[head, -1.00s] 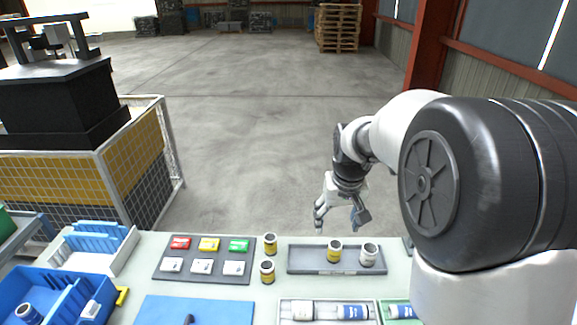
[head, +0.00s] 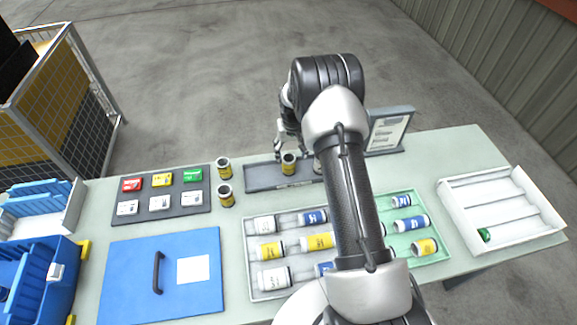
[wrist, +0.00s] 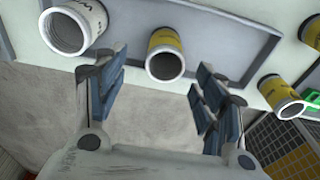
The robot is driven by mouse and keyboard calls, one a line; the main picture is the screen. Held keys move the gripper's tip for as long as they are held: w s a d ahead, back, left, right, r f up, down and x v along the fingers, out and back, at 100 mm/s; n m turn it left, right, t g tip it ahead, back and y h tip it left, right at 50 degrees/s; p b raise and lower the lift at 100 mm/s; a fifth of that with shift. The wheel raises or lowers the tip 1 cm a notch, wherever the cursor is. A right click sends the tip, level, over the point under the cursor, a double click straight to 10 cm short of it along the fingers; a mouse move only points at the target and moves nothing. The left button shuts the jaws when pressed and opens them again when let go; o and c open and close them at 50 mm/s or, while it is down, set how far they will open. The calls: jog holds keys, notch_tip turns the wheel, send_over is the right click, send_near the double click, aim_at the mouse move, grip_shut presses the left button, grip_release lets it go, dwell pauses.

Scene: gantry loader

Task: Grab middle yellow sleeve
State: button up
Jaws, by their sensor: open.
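A yellow-and-white sleeve (head: 289,163) stands upright on the dark grey tray (head: 262,178) at the back of the table. In the wrist view this yellow sleeve (wrist: 166,52) shows its open end between the two spread blue-padded fingers. My gripper (head: 291,148) is open around or just short of it; contact cannot be seen. A white sleeve (wrist: 75,26) stands to its left in the wrist view, mostly hidden by my arm in the head view. Two more yellow sleeves, a rear one (head: 223,168) and a front one (head: 226,196), stand left of the tray.
A card board (head: 207,198) with coloured cards lies on the left, behind a blue lidded panel (head: 120,270). Trays of lying sleeves (head: 250,285) are in front of the grey tray. A sign stand (head: 388,130) and a white divided box (head: 450,205) are on the right.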

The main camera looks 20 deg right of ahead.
aim_at(290, 157)
jog(key=f, duration=0.3)
jog(key=shift+w+f, duration=0.2)
jog(key=shift+w, duration=0.05)
jog(key=f, duration=0.1)
jog(key=f+b, duration=0.1)
jog(key=f, duration=0.3)
jog(key=shift+w+a+f, duration=0.15)
jog(key=shift+w+a, duration=0.05)
jog(key=shift+w, duration=0.15)
jog(key=c, duration=1.4)
jog(key=shift+c, duration=0.2)
